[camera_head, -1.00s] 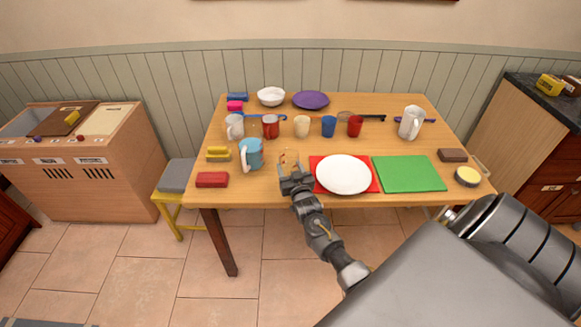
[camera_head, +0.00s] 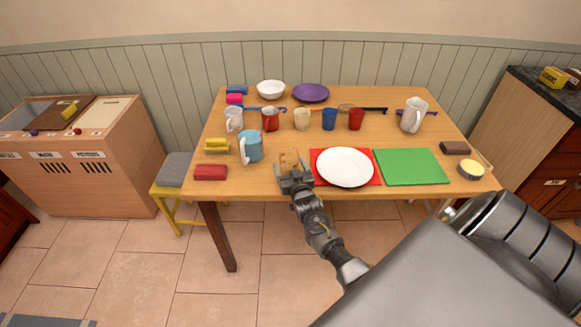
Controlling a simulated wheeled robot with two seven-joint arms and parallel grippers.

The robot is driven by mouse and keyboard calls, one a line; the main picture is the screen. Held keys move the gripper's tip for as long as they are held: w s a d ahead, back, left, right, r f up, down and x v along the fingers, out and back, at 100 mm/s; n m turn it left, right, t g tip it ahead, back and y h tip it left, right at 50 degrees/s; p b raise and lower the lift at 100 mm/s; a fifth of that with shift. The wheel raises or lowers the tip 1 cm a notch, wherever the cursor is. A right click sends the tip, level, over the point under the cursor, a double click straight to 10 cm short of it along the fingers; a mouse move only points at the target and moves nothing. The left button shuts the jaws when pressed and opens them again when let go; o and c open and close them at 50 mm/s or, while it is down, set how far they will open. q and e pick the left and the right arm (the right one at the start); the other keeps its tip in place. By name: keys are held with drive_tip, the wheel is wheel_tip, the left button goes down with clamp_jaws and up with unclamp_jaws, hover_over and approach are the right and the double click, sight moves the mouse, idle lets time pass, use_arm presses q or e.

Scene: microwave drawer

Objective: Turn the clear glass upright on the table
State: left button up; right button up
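The clear glass (camera_head: 289,159) is small and hard to make out at the front of the wooden table (camera_head: 311,193), just left of the red mat with the white plate. I cannot tell for sure whether it lies or stands. My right gripper (camera_head: 294,174) is right at it, reaching in from the front edge. The gripper's body hides the near part of the glass. Its fingers are too small and overlapped to show whether they are open or shut on the glass. My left gripper is not in view.
The white plate (camera_head: 345,167) on the red mat (camera_head: 374,180) is close to the right. A blue mug (camera_head: 253,147) stands close to the left. Cups, including a red one (camera_head: 270,119), stand behind. A green board (camera_head: 411,167) lies further right.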

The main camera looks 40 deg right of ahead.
drive_tip(key=shift+f, duration=0.1)
drive_tip(key=b+v, duration=0.1)
drive_tip(key=v, duration=1)
